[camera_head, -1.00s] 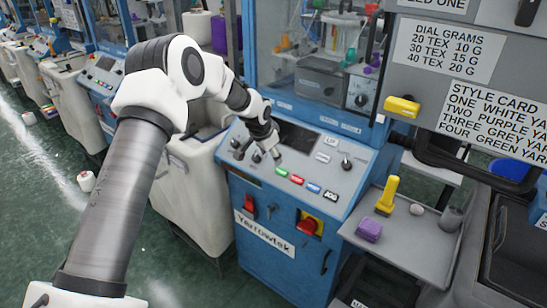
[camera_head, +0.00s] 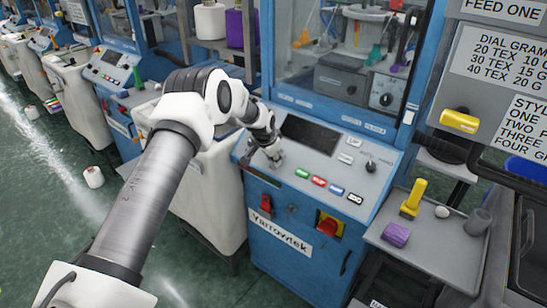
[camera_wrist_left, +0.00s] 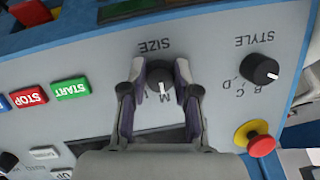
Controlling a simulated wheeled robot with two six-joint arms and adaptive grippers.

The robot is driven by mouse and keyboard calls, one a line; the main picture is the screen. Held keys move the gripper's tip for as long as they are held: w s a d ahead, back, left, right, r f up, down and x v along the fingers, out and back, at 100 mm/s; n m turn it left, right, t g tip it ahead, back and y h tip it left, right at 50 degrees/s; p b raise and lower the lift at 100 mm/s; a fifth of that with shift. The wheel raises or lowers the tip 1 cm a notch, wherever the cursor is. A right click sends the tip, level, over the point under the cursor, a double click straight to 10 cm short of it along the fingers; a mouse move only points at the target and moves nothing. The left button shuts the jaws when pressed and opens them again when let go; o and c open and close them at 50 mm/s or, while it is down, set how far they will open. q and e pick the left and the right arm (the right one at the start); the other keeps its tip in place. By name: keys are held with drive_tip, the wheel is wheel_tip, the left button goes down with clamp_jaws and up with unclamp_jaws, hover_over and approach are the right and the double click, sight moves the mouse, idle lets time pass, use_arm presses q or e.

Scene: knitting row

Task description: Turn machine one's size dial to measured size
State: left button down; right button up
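The size dial (camera_wrist_left: 160,82) is a dark round knob under the printed word SIZE in the left wrist view. Its white mark points toward the letter M. The other size letters are hidden. My left gripper (camera_wrist_left: 160,76) has its two purple-padded fingers on either side of the dial, with a narrow gap visible, so it looks open around it. In the head view my left gripper (camera_head: 275,160) is down at the left part of the blue machine's control panel (camera_head: 325,163) and hides the dial. My right gripper is not in view.
The style dial (camera_wrist_left: 260,69) and a red stop button (camera_wrist_left: 261,143) sit beside the gripper. START (camera_wrist_left: 72,89) and STOP (camera_wrist_left: 29,99) buttons are on the other side. A grey tray (camera_head: 430,246) holds a yellow tool and a purple block. A sign (camera_head: 493,55) lists dial grams.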

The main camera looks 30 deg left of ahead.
use_arm(q)
drive_tip(key=shift+w+r, duration=0.1)
drive_tip(key=shift+n+b, duration=0.65)
drive_tip(key=shift+n, duration=0.15)
drive_tip(key=shift+w+a+n+h+b, duration=0.1)
drive_tip(key=shift+n+h+b, duration=0.45)
drive_tip(key=shift+n, duration=0.45)
drive_tip(key=n, duration=0.1)
drive_tip(key=n+b, duration=0.1)
drive_tip(key=n, duration=0.1)
drive_tip(key=n+h, duration=0.1)
drive_tip(key=shift+r, duration=0.25)
drive_tip(key=shift+n, duration=0.4)
drive_tip(key=c, duration=1)
unclamp_jaws()
drive_tip(key=shift+o, duration=0.7)
drive_tip(key=shift+f+b, duration=0.15)
drive_tip(key=shift+b, duration=0.15)
